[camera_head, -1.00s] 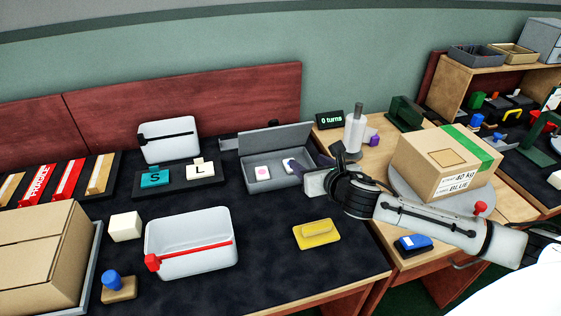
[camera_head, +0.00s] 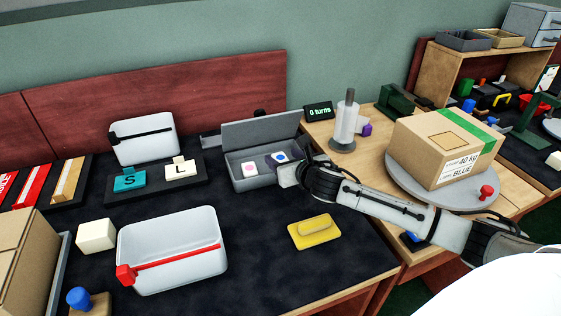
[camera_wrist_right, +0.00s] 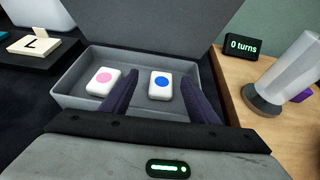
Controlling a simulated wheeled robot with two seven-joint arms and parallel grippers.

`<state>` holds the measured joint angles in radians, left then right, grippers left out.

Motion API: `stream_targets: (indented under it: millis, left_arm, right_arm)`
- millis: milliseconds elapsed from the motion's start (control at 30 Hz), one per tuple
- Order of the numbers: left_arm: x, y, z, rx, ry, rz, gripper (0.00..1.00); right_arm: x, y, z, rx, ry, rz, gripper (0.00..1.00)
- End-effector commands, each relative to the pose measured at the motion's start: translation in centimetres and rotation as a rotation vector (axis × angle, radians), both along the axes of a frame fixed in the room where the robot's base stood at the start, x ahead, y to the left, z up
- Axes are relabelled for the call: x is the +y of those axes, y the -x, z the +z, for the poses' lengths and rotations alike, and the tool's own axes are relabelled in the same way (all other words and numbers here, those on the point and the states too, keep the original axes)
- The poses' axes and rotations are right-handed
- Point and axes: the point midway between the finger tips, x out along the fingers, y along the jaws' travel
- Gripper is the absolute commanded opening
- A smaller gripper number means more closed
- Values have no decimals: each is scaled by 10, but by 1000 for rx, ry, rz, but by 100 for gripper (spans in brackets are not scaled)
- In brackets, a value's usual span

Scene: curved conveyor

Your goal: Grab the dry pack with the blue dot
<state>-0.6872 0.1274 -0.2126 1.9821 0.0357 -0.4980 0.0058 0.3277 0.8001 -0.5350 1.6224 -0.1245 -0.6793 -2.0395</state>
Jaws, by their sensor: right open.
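The dry pack with the blue dot (camera_wrist_right: 161,85) is a small white block lying in an open grey box (camera_wrist_right: 75,102). It also shows in the head view (camera_head: 280,157). A similar white pack with a pink dot (camera_wrist_right: 104,81) lies to its left in the same box. My right gripper (camera_wrist_right: 158,88) is open, its two dark fingers pointing into the box, one on either side of the blue-dot pack in the wrist view. In the head view my right gripper (camera_head: 290,172) is at the box's right front. My left gripper is not in view.
The grey box's raised lid (camera_head: 262,131) stands behind the packs. A yellow block (camera_head: 315,232) and a white bin with a red bar (camera_head: 190,248) are in front. A spindle (camera_head: 346,120) and a cardboard box on a turntable (camera_head: 447,150) are to the right.

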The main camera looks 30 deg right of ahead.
Motion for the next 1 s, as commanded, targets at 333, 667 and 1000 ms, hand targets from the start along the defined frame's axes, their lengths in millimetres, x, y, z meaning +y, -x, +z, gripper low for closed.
stream_targets:
  millis: [333,667,1000]
  left_arm:
    - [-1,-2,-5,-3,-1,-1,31]
    - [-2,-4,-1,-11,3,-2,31]
    - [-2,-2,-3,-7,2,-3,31]
  right_arm:
    - [-11,-35,-18,0,-2,-1,55]
    - [-12,-35,-18,1,-1,1,41]
    - [-12,-35,-18,1,-1,0,11]
